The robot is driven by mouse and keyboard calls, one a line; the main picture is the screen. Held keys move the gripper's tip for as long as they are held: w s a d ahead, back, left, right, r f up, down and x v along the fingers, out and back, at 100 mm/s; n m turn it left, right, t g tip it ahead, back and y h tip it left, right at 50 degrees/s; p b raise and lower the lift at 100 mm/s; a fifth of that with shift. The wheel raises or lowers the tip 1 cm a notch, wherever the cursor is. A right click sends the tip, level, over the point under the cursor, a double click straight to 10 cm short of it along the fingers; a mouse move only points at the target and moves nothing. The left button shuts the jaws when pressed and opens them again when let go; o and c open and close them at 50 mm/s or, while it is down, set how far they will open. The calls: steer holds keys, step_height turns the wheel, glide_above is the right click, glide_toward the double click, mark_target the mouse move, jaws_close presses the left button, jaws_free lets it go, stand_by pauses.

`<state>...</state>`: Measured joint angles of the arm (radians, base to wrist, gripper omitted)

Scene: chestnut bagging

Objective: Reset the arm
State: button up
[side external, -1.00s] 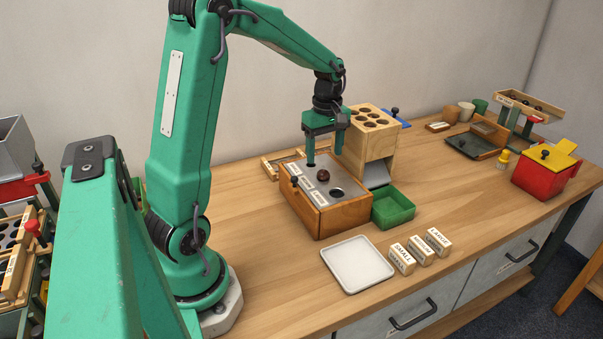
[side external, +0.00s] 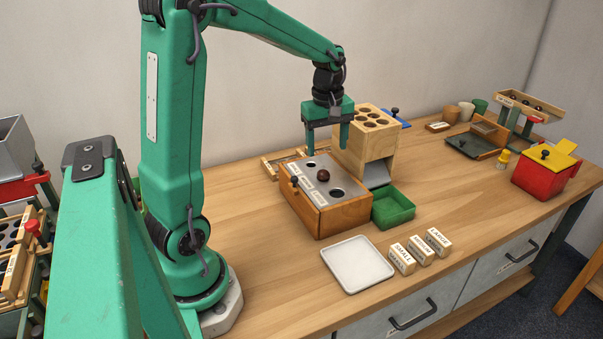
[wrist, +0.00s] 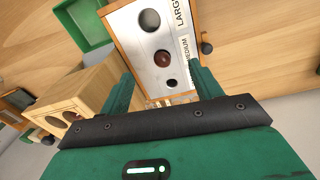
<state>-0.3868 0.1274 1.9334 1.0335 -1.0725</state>
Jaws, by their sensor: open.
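My gripper (side external: 328,140) is open and empty, its two green fingers pointing down above the back part of the wooden sizing box (side external: 349,215). The box has a metal top with holes in a row. A brown chestnut (side external: 323,174) sits at the middle hole, apart from my fingers. In the wrist view the chestnut (wrist: 162,59) lies between a larger hole and a smaller hole, ahead of my fingers (wrist: 161,88). Labels reading LARGE and MEDIUM run along the box edge there.
A pale wooden block with round holes (side external: 365,145) stands close to my gripper's right. A green tray (side external: 393,208) sits beside the box. A white tray (side external: 357,264) and labelled blocks (side external: 420,249) are in front. A red box with a yellow lid (side external: 545,170) stands far right.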

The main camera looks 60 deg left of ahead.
steer(key=s+d+r+m+t, duration=0.2)
steer(key=s+d+r+m, duration=0.1)
steer(key=s+d+m, duration=0.4)
steer(key=s+d+r+m+t, duration=0.3)
steer(key=s+d+m, duration=0.4)
steer(key=d+m, duration=0.1)
steer(key=shift+m, duration=0.9)
steer(key=shift+s, duration=0.1)
steer(key=shift+r, duration=0.1)
steer(key=c, duration=0.4)
steer(key=shift+w+a+f+n+g, duration=1.05)
steer(key=shift+w+a+n, duration=1.45)
steer(key=shift+a+n, duration=0.5)
steer(key=shift+w+a+f+n+g, duration=0.8)
steer(key=shift+w+a+f+n, duration=0.35)
steer(key=shift+w+a+n, duration=1.6)
steer(key=shift+w+a+f+n+g, duration=1.05)
steer(key=shift+w+a+n, duration=1.25)
steer(key=shift+a+n, duration=0.9)
steer(key=shift+c, duration=0.2)
